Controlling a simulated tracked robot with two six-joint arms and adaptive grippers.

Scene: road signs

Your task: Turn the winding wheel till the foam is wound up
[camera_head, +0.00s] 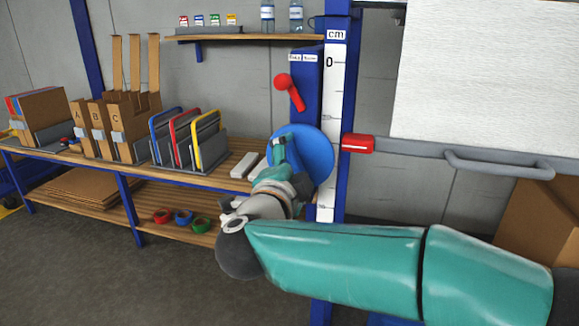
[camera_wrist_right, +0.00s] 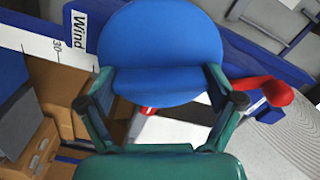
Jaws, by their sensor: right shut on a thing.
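The blue winding wheel (camera_head: 312,150) is a round disc on the blue post, below a red lever (camera_head: 291,92). My right gripper (camera_head: 279,148) is at the wheel's left part and covers some of it. In the right wrist view the wheel (camera_wrist_right: 165,35) fills the upper middle, with my right gripper's (camera_wrist_right: 160,78) fingers on either side of its near edge, shut on it. A white sheet (camera_head: 485,70), seemingly the foam, hangs flat at the right. My left gripper is out of view.
A white cm scale (camera_head: 335,95) runs down the post, with a red block (camera_head: 357,144) beside it. A grey rail with a handle (camera_head: 505,163) lies under the sheet. A wooden bench (camera_head: 195,177) with folders and boxes stands at the left.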

